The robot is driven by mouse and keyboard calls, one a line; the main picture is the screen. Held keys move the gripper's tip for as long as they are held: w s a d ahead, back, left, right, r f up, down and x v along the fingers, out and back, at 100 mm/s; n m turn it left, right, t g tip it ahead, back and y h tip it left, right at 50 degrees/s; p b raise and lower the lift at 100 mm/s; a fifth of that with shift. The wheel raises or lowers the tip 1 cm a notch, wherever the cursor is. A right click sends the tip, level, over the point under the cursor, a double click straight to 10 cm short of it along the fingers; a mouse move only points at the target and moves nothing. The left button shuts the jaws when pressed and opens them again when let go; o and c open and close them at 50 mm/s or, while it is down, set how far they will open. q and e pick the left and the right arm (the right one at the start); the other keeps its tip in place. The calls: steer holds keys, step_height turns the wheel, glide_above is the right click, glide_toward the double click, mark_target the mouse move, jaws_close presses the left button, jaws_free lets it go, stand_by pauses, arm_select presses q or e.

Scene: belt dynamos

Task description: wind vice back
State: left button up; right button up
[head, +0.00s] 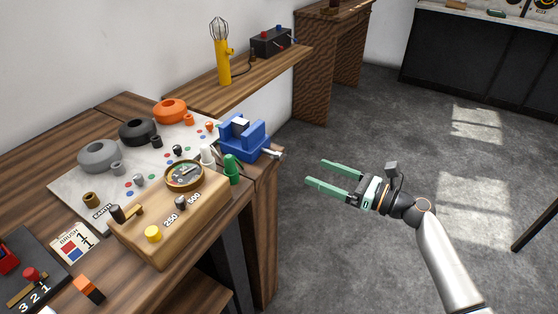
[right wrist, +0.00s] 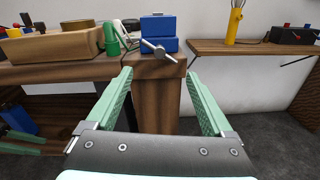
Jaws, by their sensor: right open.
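The blue vice (head: 245,140) stands at the right end of the wooden workbench, with a light block showing between its jaws. Its silver screw handle (head: 273,154) sticks out past the bench edge toward my right gripper. In the right wrist view the vice (right wrist: 158,27) is ahead, above the gap between my fingers, with its silver handle bar (right wrist: 160,48) tilted. My right gripper (head: 313,174) is open and empty, apart from the handle and to its right. Green finger-like parts, seemingly my left gripper (right wrist: 20,142), show at the lower left of the right wrist view; their opening is unclear.
A pale board (head: 75,190) holds grey, black and orange round parts. A shelf behind carries a yellow lamp (head: 223,63) and a dark box (head: 272,42). Floor right of the bench is clear.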

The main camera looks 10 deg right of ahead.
mark_target(282, 157)
steer(key=b+x, duration=0.1)
steer(key=x, duration=1.1)
steer(key=shift+w+a, duration=0.1)
steer(key=shift+a, duration=0.05)
jaws_close()
stand_by(0.4)
